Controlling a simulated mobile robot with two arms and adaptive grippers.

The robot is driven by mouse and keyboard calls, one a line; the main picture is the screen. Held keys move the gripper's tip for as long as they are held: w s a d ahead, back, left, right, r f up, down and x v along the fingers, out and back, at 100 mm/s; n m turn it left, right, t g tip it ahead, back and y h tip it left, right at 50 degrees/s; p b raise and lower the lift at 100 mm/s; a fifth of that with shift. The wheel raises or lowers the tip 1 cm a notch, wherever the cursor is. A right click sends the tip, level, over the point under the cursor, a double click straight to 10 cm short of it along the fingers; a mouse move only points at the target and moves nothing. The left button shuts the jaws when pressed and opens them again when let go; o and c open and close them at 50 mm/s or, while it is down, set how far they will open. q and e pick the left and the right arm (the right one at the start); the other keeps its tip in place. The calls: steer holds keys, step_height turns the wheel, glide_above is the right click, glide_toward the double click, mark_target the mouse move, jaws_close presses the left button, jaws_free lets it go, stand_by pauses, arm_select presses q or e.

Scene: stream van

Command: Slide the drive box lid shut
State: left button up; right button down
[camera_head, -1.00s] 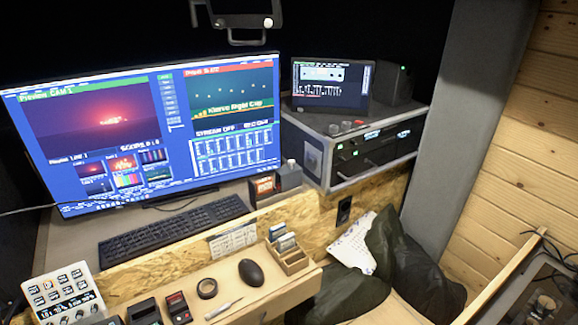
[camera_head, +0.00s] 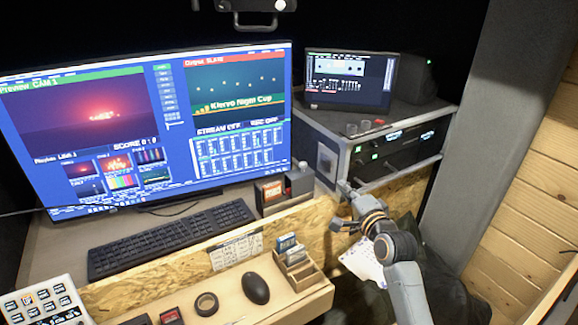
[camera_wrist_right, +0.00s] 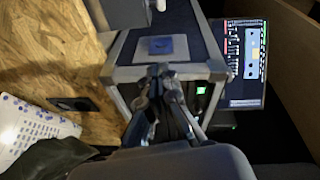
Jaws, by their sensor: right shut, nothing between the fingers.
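What looks like the drive box (camera_head: 265,208) stands on the desk ledge right of the monitor, with a red-labelled block showing in its open left part. A grey lid-like piece (camera_head: 298,185) with a small pale knob covers its right part. In the right wrist view, the grey piece (camera_wrist_right: 125,14) shows at the top edge, cut off. My right gripper (camera_head: 340,207) is to the right of the box and apart from it, shut and empty. Its fingertips also show in the right wrist view (camera_wrist_right: 163,74). My left gripper is not in view.
The grey rack case (camera_head: 335,165) stands close behind and right of my right gripper, with a small screen (camera_head: 350,80) on top. The large monitor (camera_head: 150,125) and keyboard (camera_head: 170,238) lie left. A wooden card holder (camera_head: 308,277) and mouse (camera_head: 256,288) sit in front.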

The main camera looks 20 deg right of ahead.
mark_target(331, 165)
steer(key=w, duration=0.3)
steer(key=w+r+p, duration=0.1)
steer(key=w, duration=0.5)
steer(key=shift+d+r+p, duration=0.25)
steer(key=shift+d+p, duration=0.05)
steer(key=a, duration=0.1)
steer(key=w+a+p, duration=0.1)
steer(key=w+a+f, duration=0.1)
steer(key=shift+a+p, duration=0.3)
steer(key=shift+a, duration=0.05)
steer(key=shift+w, duration=0.1)
